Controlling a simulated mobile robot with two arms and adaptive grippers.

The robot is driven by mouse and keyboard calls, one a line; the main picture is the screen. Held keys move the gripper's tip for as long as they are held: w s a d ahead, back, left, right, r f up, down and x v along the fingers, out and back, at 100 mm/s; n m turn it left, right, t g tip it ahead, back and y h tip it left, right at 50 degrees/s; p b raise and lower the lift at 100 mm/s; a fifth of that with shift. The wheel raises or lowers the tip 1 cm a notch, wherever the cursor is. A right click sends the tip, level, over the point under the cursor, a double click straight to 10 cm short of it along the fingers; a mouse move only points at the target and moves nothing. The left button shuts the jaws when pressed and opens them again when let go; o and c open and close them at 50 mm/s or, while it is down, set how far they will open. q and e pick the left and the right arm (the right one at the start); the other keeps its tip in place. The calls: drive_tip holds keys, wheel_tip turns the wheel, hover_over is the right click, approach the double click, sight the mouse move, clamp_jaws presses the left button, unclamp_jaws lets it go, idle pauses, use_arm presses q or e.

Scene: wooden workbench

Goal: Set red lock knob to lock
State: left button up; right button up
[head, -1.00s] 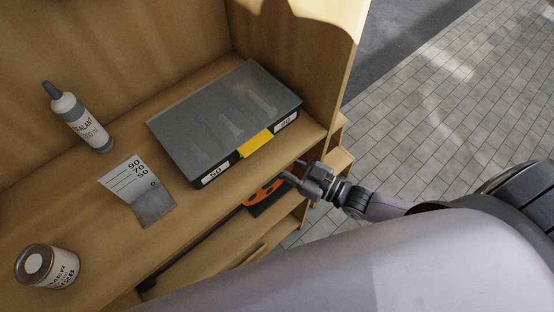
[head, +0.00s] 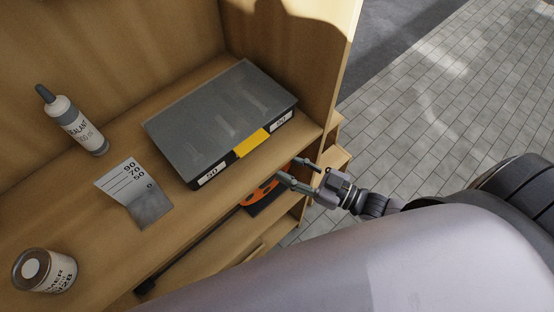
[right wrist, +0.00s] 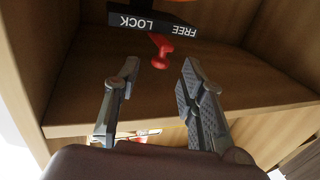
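The red lock knob (right wrist: 160,52) shows in the right wrist view, sticking out below a black plate (right wrist: 125,20) lettered LOCK and FREE, which reads upside down. The knob appears near the gap between the two words; its exact setting is unclear. My right gripper (right wrist: 159,68) is open, one finger on each side of the knob in the picture, apart from it and with nothing between the fingers. In the head view my right gripper (head: 289,169) is at the front of the lower shelf, beside an orange and black object (head: 262,193). My left gripper is not in view.
A grey case with a yellow latch (head: 225,120) lies on the upper shelf above my right gripper. A wooden side panel (head: 325,80) rises at the right.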

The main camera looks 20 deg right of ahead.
drive_tip(key=v, duration=0.7)
idle(0.3)
drive_tip(key=s+d+f+m+g+h, duration=0.1)
drive_tip(key=d+f+g+h, duration=0.15)
drive_tip(key=f, duration=0.75)
drive_tip(key=s+d+f+m+g+h, duration=0.1)
drive_tip(key=s+d+f+h, duration=0.2)
drive_tip(key=f, duration=0.6)
drive_tip(key=d+f+m+g+h, duration=0.2)
drive_tip(key=d+f+h, duration=0.15)
drive_tip(key=f, duration=0.65)
drive_tip(key=s+a+f+g+h, duration=0.1)
drive_tip(key=s+a+f+g, duration=0.2)
drive_tip(key=s+f, duration=0.3)
drive_tip(key=s+a+f+m+g+h, duration=0.1)
drive_tip(key=s+a+f+g, duration=0.3)
drive_tip(key=s, duration=0.9)
wheel_tip(320, 180, down, 4)
drive_tip(key=shift+s+a+r, duration=0.15)
drive_tip(key=shift+s, duration=0.05)
drive_tip(key=shift+g, duration=0.25)
